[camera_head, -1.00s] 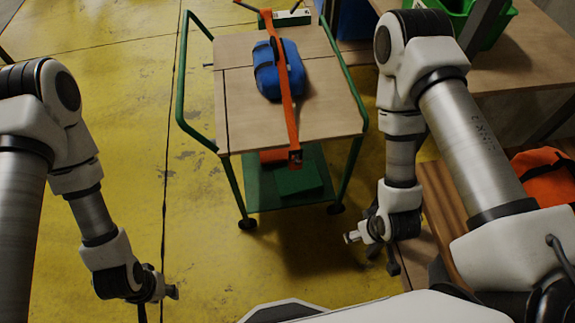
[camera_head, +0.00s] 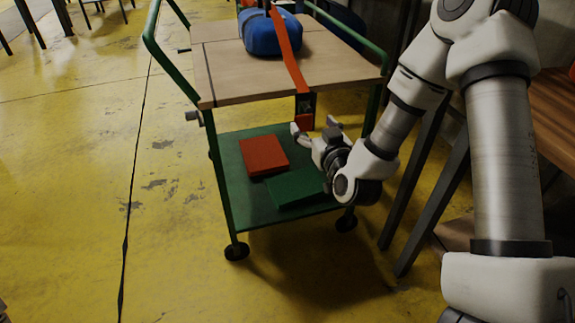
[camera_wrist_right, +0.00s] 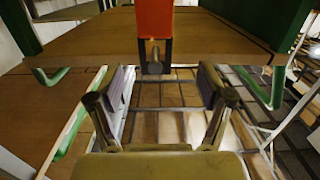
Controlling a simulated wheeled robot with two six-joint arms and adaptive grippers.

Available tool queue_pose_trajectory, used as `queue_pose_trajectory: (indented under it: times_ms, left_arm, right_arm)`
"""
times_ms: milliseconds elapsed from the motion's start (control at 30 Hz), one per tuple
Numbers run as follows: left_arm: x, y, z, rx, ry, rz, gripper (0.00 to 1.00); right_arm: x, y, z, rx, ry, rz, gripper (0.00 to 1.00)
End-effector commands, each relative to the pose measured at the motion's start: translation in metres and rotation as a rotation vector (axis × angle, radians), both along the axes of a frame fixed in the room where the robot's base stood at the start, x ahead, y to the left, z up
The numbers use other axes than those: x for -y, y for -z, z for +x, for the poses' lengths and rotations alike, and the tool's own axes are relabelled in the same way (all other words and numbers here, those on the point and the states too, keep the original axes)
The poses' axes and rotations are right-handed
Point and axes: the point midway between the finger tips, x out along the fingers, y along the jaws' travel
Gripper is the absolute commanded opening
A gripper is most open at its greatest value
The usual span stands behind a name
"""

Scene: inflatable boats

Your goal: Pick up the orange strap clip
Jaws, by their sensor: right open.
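The orange strap (camera_head: 288,50) runs over the cart top, and its clip end (camera_head: 305,107), a dark frame with an orange part, hangs at the cart's front edge. In the right wrist view the orange strap (camera_wrist_right: 154,18) ends in the dark clip (camera_wrist_right: 154,58), which lies beyond the fingertips, between their lines. My right gripper (camera_head: 315,128) is open and empty, just below the clip in the head view. Its two fingers (camera_wrist_right: 162,84) stand wide apart in the wrist view. Whether they touch the clip is not clear.
The green-framed cart has a wooden top (camera_head: 225,75) carrying a blue bundle (camera_head: 270,36). Its green lower shelf (camera_head: 240,190) holds a red box (camera_head: 264,156) and a green box (camera_head: 295,188). A wooden bench (camera_head: 555,130) stands at the right. Yellow floor is free at left.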

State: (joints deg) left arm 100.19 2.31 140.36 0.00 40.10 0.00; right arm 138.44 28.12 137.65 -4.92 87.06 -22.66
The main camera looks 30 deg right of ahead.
Motion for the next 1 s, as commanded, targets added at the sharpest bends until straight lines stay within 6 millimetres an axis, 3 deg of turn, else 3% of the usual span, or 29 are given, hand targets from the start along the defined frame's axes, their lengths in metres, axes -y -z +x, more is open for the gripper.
queue_pose_trajectory:
  times_ms: [33, 100, 267, 700, 933, 967, 1000]
  left_arm:
    - [0.000, 0.037, 0.000, 0.001, 0.000, 0.000, 0.40]
    - [0.000, 0.047, 0.000, 0.001, 0.001, 0.000, 0.40]
    - [0.000, 0.051, 0.001, 0.002, 0.001, 0.000, 0.40]
    - [0.000, 0.078, 0.000, 0.001, 0.000, 0.000, 0.40]
    - [0.000, 0.077, 0.001, 0.001, 0.000, 0.000, 0.40]
    - [0.000, 0.077, 0.001, 0.001, 0.000, 0.000, 0.40]
    - [0.000, 0.077, 0.001, 0.001, 0.000, 0.000, 0.40]
  right_arm:
    - [0.004, 0.023, 0.001, 0.029, 0.008, 0.010, 0.79]
    - [0.006, 0.022, 0.002, 0.055, 0.013, 0.016, 0.79]
    - [0.007, 0.015, 0.010, 0.074, 0.013, 0.015, 0.79]
    - [0.021, 0.022, 0.075, 0.071, 0.013, 0.015, 0.79]
    - [0.022, 0.019, 0.079, 0.069, 0.012, 0.016, 0.79]
    - [0.022, 0.019, 0.079, 0.069, 0.012, 0.016, 0.76]
    - [0.022, 0.019, 0.079, 0.069, 0.012, 0.016, 0.61]
